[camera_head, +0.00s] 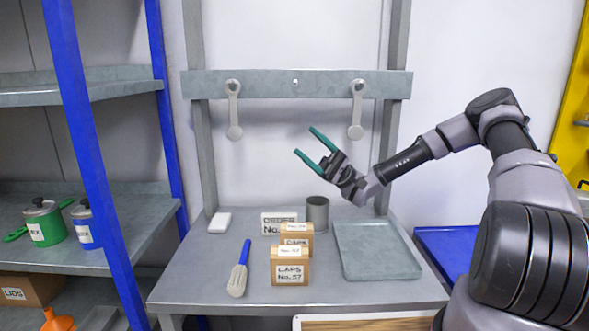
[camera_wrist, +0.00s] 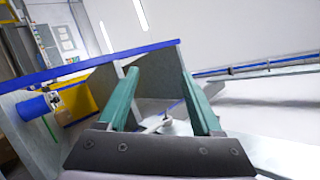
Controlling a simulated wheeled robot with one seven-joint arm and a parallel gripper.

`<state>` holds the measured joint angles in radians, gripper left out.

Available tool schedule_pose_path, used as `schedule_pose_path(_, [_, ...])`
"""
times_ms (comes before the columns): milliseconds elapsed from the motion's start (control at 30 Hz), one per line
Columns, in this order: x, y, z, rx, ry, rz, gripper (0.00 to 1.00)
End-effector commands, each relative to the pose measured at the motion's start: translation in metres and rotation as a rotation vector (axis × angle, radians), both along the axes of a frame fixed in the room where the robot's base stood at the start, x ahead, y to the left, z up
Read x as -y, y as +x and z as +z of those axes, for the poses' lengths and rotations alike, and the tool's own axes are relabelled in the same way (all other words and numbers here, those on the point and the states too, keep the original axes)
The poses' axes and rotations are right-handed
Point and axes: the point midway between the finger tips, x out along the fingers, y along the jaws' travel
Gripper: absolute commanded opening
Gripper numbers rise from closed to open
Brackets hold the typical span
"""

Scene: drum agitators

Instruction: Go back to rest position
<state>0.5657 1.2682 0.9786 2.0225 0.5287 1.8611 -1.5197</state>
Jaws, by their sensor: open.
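My gripper (camera_head: 315,151) has two teal fingers and is open and empty. It is raised in the air above the grey table (camera_head: 205,285), in front of the white wall and below the grey crossbar. My arm reaches in from the right side of the head view. In the wrist view my gripper (camera_wrist: 165,100) shows both teal fingers spread apart with nothing between them.
The table holds small boxes marked CAPS (camera_head: 290,272), a grey cup (camera_head: 317,212), a grey tray (camera_head: 376,270), a blue-handled brush (camera_head: 241,268) and a white block (camera_head: 220,222). Two grey agitators (camera_head: 233,110) (camera_head: 356,110) hang on the crossbar (camera_head: 296,84). A blue-framed shelf (camera_head: 90,150) stands left.

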Motion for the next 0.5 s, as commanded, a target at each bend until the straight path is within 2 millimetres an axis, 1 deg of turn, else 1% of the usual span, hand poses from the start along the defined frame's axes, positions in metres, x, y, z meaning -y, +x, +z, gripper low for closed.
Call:
schedule_pose_path(33, [-0.009, -0.016, -0.003, 0.041, -0.099, 0.052, 0.67])
schedule_pose_path(100, [-0.016, -0.034, -0.010, 0.086, -0.236, 0.117, 0.67])
schedule_pose_path(233, [-0.020, -0.064, -0.026, 0.166, -0.494, 0.212, 0.67])
schedule_pose_path(367, [-0.013, -0.085, -0.040, 0.239, -0.751, 0.266, 0.67])
schedule_pose_path(500, [0.004, -0.100, -0.050, 0.312, -1.023, 0.276, 0.67])
